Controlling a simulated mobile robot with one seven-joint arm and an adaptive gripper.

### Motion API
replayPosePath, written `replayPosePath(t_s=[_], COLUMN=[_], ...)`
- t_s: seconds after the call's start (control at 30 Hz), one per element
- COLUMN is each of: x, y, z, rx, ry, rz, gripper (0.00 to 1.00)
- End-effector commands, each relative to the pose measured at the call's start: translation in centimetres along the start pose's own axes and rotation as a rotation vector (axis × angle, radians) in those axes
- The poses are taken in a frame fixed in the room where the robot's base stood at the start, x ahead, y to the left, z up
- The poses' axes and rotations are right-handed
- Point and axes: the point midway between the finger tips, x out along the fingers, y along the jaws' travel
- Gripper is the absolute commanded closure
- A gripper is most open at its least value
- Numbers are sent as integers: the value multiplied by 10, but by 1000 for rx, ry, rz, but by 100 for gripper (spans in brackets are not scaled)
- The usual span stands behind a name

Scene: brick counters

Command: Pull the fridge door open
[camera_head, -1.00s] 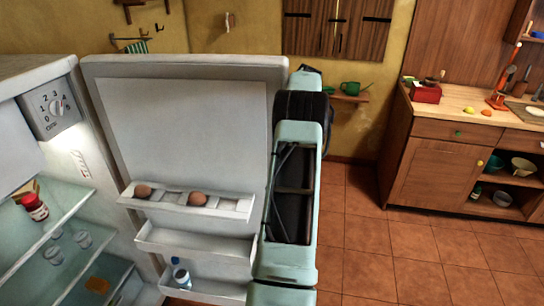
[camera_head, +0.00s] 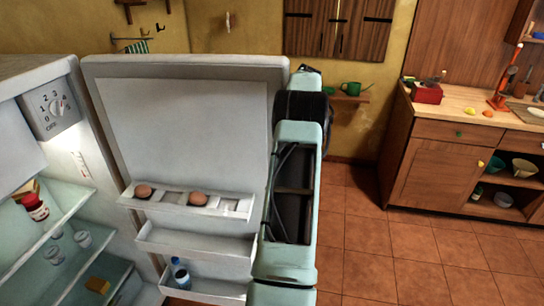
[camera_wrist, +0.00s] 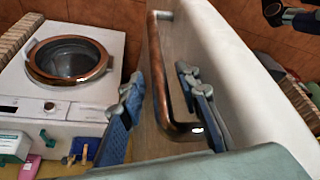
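The fridge door (camera_head: 180,120) stands wide open in the head view, its inner face with shelves towards me. The open fridge interior (camera_head: 60,210) shows at the left. In the wrist view, the door's copper-coloured bar handle (camera_wrist: 172,85) runs along the door's outer face. My gripper (camera_wrist: 161,80) has its two blue-padded fingers apart, with the handle between them, nearer the right finger. A gap shows between the left finger and the handle. In the head view my arm stands at the door's free edge, and the gripper is hidden.
Eggs (camera_head: 198,198) and a bottle (camera_head: 180,273) sit in the door shelves. A wooden counter (camera_head: 440,160) stands at the right, with open tiled floor (camera_head: 375,250) before it. A washing machine (camera_wrist: 65,75) stands left of the door in the wrist view.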

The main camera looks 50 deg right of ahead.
Motion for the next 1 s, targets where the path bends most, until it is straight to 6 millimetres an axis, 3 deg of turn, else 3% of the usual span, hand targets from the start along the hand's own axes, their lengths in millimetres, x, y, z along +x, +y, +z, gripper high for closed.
replayPosePath(t_s=[0.17, 0.6, 1.0], x=[-6, -61, -75], y=[0, 1, 0], z=[1, 1, 0], rx=[1, -1, 0], ry=[-1, 0, 1], rz=[1, 1, 0], gripper=[70, 70, 70])
